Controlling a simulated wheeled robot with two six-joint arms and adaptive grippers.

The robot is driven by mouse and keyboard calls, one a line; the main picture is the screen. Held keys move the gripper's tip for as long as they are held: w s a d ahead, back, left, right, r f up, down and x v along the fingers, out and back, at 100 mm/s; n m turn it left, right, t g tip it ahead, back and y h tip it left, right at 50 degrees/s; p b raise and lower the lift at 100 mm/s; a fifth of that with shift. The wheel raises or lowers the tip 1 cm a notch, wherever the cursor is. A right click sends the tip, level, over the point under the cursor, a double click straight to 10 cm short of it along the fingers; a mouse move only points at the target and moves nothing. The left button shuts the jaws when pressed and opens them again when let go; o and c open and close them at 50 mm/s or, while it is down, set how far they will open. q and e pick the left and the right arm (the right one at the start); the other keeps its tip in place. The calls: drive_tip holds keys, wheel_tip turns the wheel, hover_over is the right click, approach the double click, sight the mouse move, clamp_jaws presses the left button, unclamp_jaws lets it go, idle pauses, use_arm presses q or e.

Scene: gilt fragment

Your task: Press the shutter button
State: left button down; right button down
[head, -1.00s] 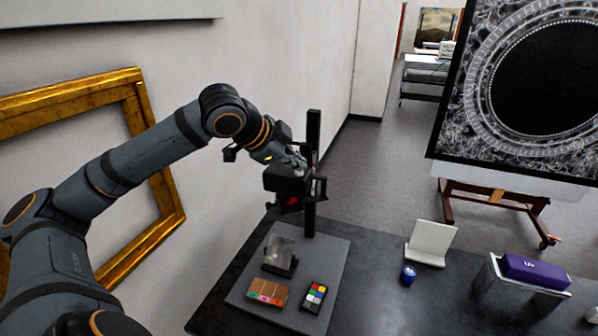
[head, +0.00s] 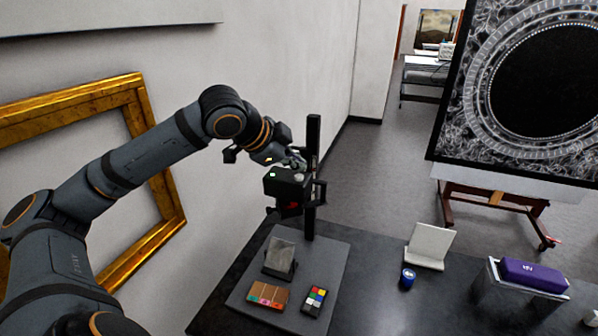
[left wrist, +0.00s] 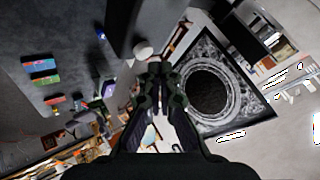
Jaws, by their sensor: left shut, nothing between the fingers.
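A black camera (head: 287,188) is mounted on the upright black post (head: 313,150) of a copy stand. A small pale round button (head: 299,177) shows on its top, and a green light shows at the top left. My left gripper (head: 294,162) is shut and empty, just above the camera top and close to the button. In the left wrist view the shut fingertips (left wrist: 156,70) are just beside the white round button (left wrist: 142,52), with a small gap in the picture. Whether they touch it I cannot tell. My right gripper is not in view.
Below the camera, the grey stand base (head: 250,312) bears a small tilted plate (head: 281,257), a colour strip (head: 268,294) and a colour chart (head: 315,300). A white stand (head: 430,246), a blue jar (head: 407,279) and a purple case (head: 534,273) are further right. A gilt frame (head: 160,200) leans left.

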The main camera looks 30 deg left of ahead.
sight(296, 178)
use_arm(q)
drive_tip(key=shift+r, duration=0.15)
wheel_tip(296, 178, up, 5)
drive_tip(key=p, duration=0.5)
idle(0.4)
